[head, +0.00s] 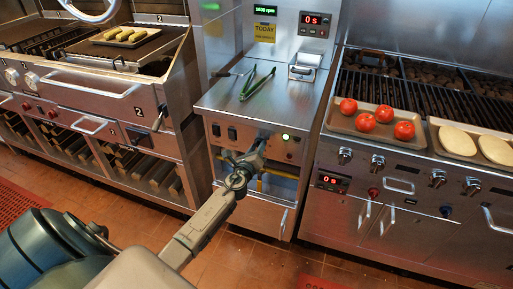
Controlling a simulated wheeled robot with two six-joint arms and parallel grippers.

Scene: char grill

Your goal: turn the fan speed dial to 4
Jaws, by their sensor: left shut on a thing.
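My left arm reaches from the lower left to the front panel (216,131) of the middle steel station. My left gripper (261,146) is at the panel, between the dark switches on the left and a lit green button (286,137) on the right. It is shut on what appears to be the fan speed dial, which the jaws hide. The dial's mark and numbers cannot be read. A green display (265,10) on the back wall seems to show an rpm value. My right gripper is out of view.
Green-handled tongs (258,84) lie on the station top. A yellow bar (278,171) runs below the panel. At right, a tray (341,122) of tomatoes (365,121) sits on a grill (430,92) with front knobs (378,162). Another grill stands at left, and tiled floor (235,250) is open in front.

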